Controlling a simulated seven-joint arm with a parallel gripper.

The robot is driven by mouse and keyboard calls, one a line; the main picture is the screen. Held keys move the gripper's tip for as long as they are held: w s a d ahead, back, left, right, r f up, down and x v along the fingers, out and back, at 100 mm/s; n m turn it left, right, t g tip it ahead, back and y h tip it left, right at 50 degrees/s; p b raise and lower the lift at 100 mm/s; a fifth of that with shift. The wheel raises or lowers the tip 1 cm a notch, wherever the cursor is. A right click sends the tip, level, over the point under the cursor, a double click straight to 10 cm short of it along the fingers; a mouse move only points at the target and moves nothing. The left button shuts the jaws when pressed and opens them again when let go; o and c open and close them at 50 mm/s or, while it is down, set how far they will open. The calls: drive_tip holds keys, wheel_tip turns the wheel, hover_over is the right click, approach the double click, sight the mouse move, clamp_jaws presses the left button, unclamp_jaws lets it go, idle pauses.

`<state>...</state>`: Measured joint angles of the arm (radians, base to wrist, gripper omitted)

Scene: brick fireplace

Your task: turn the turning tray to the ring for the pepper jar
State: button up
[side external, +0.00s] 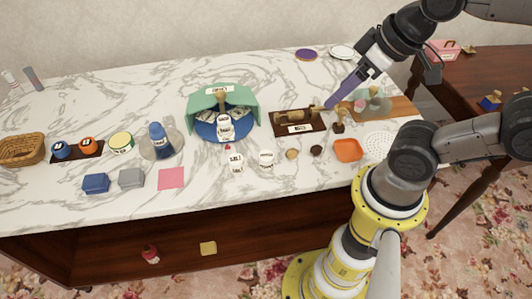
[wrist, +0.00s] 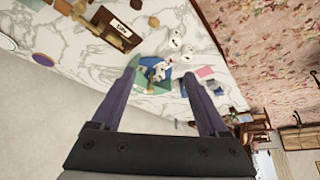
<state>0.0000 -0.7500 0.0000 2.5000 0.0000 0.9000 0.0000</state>
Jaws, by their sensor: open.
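The turning tray (side external: 203,130) is a round blue disc on the marble counter, partly under a green cover (side external: 200,102) with a label on top. White labelled pieces stand on its open front; their lettering is too small to read surely. A small red mark (side external: 228,147) lies at its front edge. A white jar that seems to read SALT (side external: 235,162) and another white labelled jar (side external: 266,158) stand in front. My gripper (side external: 328,106) is open and empty, right of the tray and apart from it. The tray also shows between the fingers in the wrist view (wrist: 151,86).
A dark labelled holder (side external: 285,127) lies between tray and gripper. An orange dish (side external: 347,150) and a white perforated plate (side external: 380,146) are at right. A blue bottle (side external: 157,138) stands left of the tray. The counter behind the tray is clear.

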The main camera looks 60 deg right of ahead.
idle(0.3)
drive_tip(key=shift+c, duration=0.7)
drive_tip(key=w+r+m+g, duration=0.2)
drive_tip(key=w+r+m, duration=0.85)
drive_tip(key=w, duration=0.55)
drive_tip(key=m+g, duration=0.2)
drive_tip(key=g, duration=0.2)
hover_over(220, 93)
wheel_tip(220, 93, down, 12)
drive_tip(key=shift+n, duration=0.25)
wheel_tip(220, 93, down, 14)
drive_tip(key=shift+f, duration=0.15)
